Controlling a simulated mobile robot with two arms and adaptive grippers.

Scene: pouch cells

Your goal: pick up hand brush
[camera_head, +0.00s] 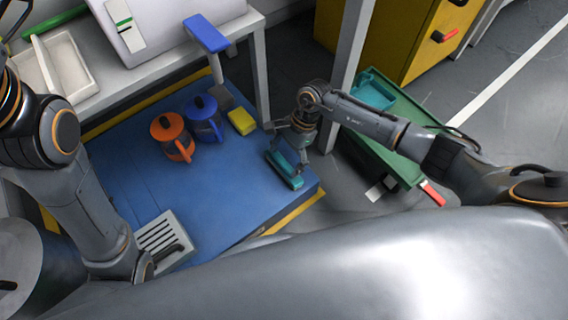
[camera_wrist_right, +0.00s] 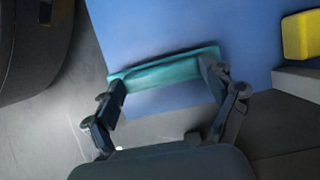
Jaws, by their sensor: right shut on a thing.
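The teal hand brush (camera_head: 286,170) is at the right edge of the blue mat-like surface (camera_head: 225,195). My right gripper (camera_head: 292,150) is over it from above and shut on it. In the right wrist view the teal brush (camera_wrist_right: 165,72) lies across between the two fingers of the right gripper (camera_wrist_right: 163,78), one finger at each end. Whether the brush touches the surface or is slightly raised, I cannot tell. My left arm comes in at the left, but its fingers are not visible.
An orange jug (camera_head: 170,137), a blue jug (camera_head: 204,119) and a yellow block (camera_head: 242,121) stand on the blue surface. A grey vented piece (camera_head: 163,238) lies at the front left.

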